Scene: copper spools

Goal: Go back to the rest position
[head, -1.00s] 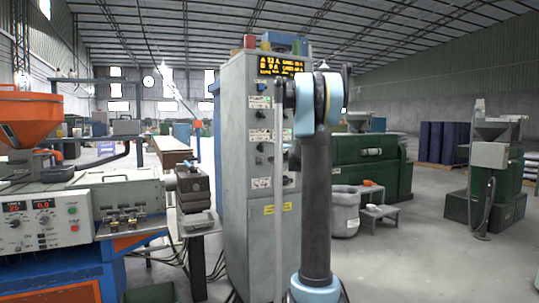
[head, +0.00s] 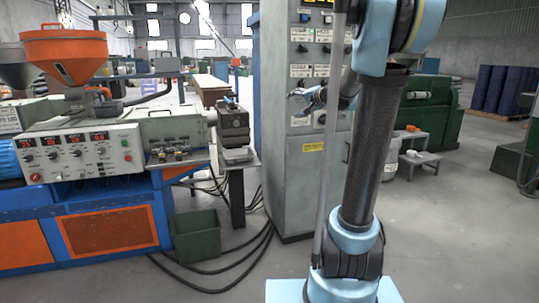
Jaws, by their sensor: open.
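My arm rises in the right half of the head view, its upper joint cut off by the top edge. My gripper (head: 299,98) shows small to the left of the arm, in front of the grey control cabinet (head: 283,190). Its fingers are apart and nothing shows between them. It points to the left, and part of the wrist behind it is hidden by a thin upright rod. I see no copper spool in this view.
An extruder with an orange hopper (head: 66,47) and blue base stands at left. A green bin (head: 196,236) and black cables (head: 248,262) lie on the floor near it. Green machinery (head: 432,115) and a grey step (head: 420,158) stand at right. The floor at front right is clear.

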